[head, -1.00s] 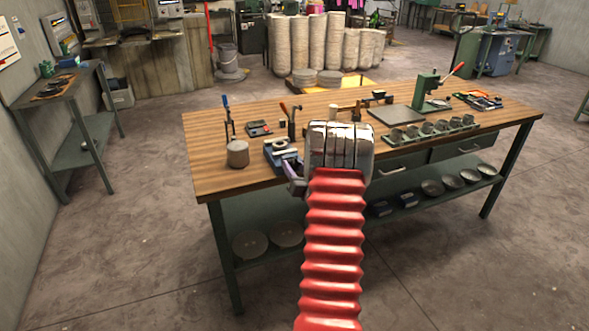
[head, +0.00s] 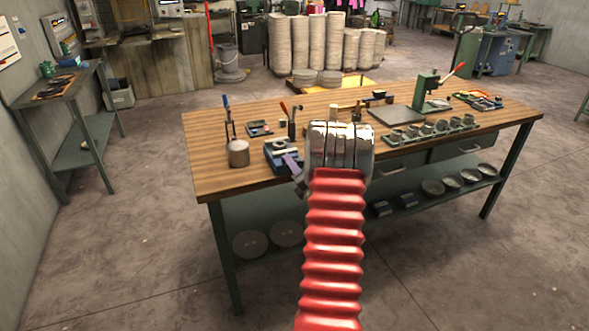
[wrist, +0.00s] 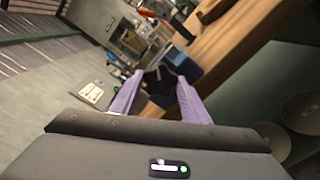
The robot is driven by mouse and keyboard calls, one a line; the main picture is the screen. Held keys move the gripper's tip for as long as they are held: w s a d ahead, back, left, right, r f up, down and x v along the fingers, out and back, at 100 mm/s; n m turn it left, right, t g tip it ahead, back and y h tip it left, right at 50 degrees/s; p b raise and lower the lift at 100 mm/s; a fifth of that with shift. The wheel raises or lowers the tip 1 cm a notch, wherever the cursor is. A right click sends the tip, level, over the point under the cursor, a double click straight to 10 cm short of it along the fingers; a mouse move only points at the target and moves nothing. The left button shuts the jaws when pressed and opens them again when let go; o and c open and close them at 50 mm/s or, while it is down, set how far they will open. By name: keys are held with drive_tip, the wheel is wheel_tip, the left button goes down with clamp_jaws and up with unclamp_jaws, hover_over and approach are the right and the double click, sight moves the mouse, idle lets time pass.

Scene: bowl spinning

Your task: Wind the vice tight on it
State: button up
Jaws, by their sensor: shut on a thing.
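The blue vice (head: 279,153) sits at the front edge of the wooden workbench, left of my arm. In the wrist view, its blue body (wrist: 189,68) shows just beyond my fingertips. My gripper (head: 292,163) is at the vice's front, mostly hidden behind my wrist in the head view. In the wrist view, its two purple fingers (wrist: 160,75) close on the vice handle in front of the blue body. The handle is small and dark there, and its outline is hard to make out. What lies between the vice jaws cannot be told.
A grey cylinder (head: 238,153) stands left of the vice, with a blue-handled tool behind it. A row of small cups (head: 427,133) and a green press (head: 427,90) stand to the right. The bench top (head: 205,165) is clear at its left end. Discs lie on the lower shelf.

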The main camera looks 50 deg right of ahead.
drive_tip(key=m, duration=3.2)
drive_tip(key=shift+a+f, duration=0.1)
drive_tip(key=shift+f, duration=0.25)
drive_tip(key=shift+o, duration=0.2)
drive_tip(key=shift+m, duration=1.9)
drive_tip(key=shift+s, duration=0.1)
drive_tip(key=o, duration=0.8)
drive_tip(key=shift+c, duration=0.2)
drive_tip(key=shift+o, duration=1.3)
drive_tip(key=shift+r, duration=0.25)
